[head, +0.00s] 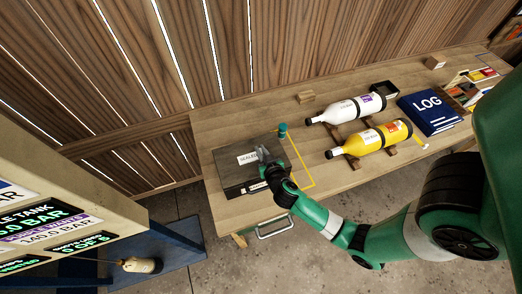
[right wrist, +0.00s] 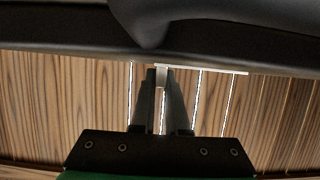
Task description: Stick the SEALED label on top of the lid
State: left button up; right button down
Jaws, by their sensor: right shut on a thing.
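The white SEALED label (head: 248,157) shows in the head view over the dark lid (head: 232,172) of a box at the left end of the workbench. My right gripper (head: 265,157) is at the label's right edge, shut on it. In the right wrist view my right gripper (right wrist: 162,74) points up the picture, and the label (right wrist: 215,70) shows there as a thin white strip seen edge-on. I cannot tell whether the label touches the lid. My left gripper is not in view.
Right of the box are a teal-capped item (head: 282,128), a yellow outline (head: 307,186) on the bench, a white bottle (head: 345,109), a yellow bottle (head: 370,139) and a blue LOG book (head: 429,113). A plank wall (head: 120,90) stands behind.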

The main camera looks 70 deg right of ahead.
jog(key=c, duration=0.8)
grip_release()
jog(key=shift+c, duration=0.2)
jog(key=shift+a, duration=0.1)
jog(key=p+v, duration=0.1)
jog(key=v, duration=0.7)
jog(key=shift+a+r, duration=0.1)
jog(key=shift+r, duration=0.05)
jog(key=p+v, duration=0.3)
jog(key=p, duration=0.4)
jog(key=shift+s+p, duration=0.15)
jog(key=shift+p, duration=0.2)
